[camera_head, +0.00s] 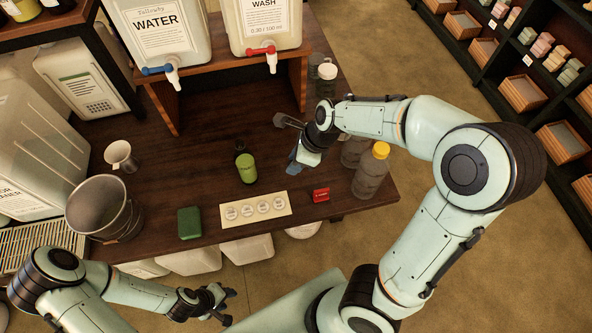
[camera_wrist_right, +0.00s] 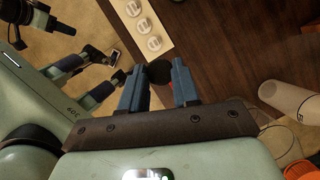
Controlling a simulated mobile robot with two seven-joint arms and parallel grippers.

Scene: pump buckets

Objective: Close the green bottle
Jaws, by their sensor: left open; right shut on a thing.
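The green bottle (camera_head: 246,167) stands upright on the dark wooden table, left of my right gripper, with a dark neck. Whether its mouth is open is too small to tell. My right gripper (camera_head: 292,160) is above the table, apart from the bottle. In the right wrist view its blue fingers (camera_wrist_right: 159,80) are shut on a small round black cap (camera_wrist_right: 159,73). The bottle does not show clearly in that view. My left gripper (camera_head: 224,301) is open and empty, low in front of the table's front edge.
A white card with several round caps (camera_head: 247,211), a green block (camera_head: 189,223) and a red box (camera_head: 320,195) lie near the front edge. A yellow-capped bottle (camera_head: 371,175) stands right of my right gripper. A metal bucket (camera_head: 100,205) and white cup (camera_head: 119,155) stand left.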

